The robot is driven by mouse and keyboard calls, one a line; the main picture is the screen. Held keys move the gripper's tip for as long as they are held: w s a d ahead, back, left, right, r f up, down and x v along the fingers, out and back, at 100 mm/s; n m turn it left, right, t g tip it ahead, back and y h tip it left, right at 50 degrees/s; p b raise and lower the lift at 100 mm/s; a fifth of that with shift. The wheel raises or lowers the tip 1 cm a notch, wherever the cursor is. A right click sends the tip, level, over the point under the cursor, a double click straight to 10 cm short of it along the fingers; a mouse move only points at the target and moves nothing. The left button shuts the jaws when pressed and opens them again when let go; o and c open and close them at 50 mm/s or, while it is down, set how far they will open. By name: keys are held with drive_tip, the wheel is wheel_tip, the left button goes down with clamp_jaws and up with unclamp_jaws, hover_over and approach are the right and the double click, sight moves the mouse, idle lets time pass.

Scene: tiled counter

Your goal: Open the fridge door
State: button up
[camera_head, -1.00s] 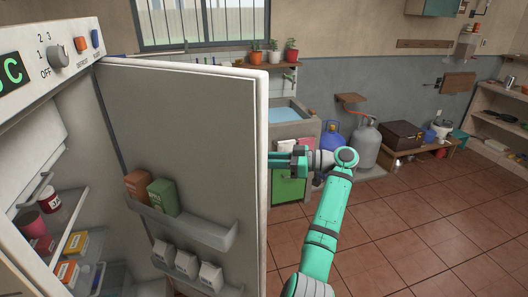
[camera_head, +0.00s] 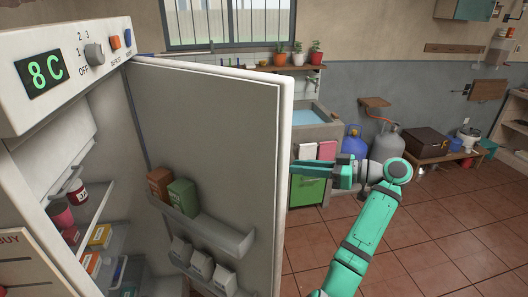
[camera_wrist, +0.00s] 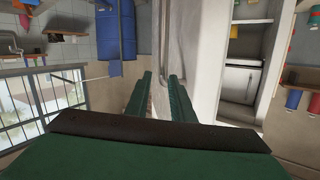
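The fridge door (camera_head: 225,110) stands wide open in the head view, its inner face towards me, with door shelves (camera_head: 215,228) holding cartons. The fridge (camera_head: 30,120) is at the left, and its shelves of food show. My gripper (camera_head: 293,170) is at the far side of the door's free edge, and its fingertips are close to that edge. In the wrist view the two green fingers (camera_wrist: 160,76) are apart, with the pale door (camera_wrist: 180,40) along the right finger. Whether a finger touches the door, or the handle lies between them, I cannot tell.
A sink (camera_head: 312,118) with a green cabinet (camera_head: 308,188) stands behind the door. Gas cylinders (camera_head: 388,144) and a low bench (camera_head: 445,155) are along the back wall. The tiled floor (camera_head: 450,235) at the right is clear.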

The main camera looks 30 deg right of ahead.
drive_tip(key=w+d+g, duration=0.1)
drive_tip(key=d, duration=0.7)
drive_tip(key=shift+w+f+n+y, duration=0.15)
drive_tip(key=shift+f+n+y, duration=0.15)
drive_tip(key=shift+n+y, duration=0.1)
idle(1.1)
drive_tip(key=shift+d, duration=0.1)
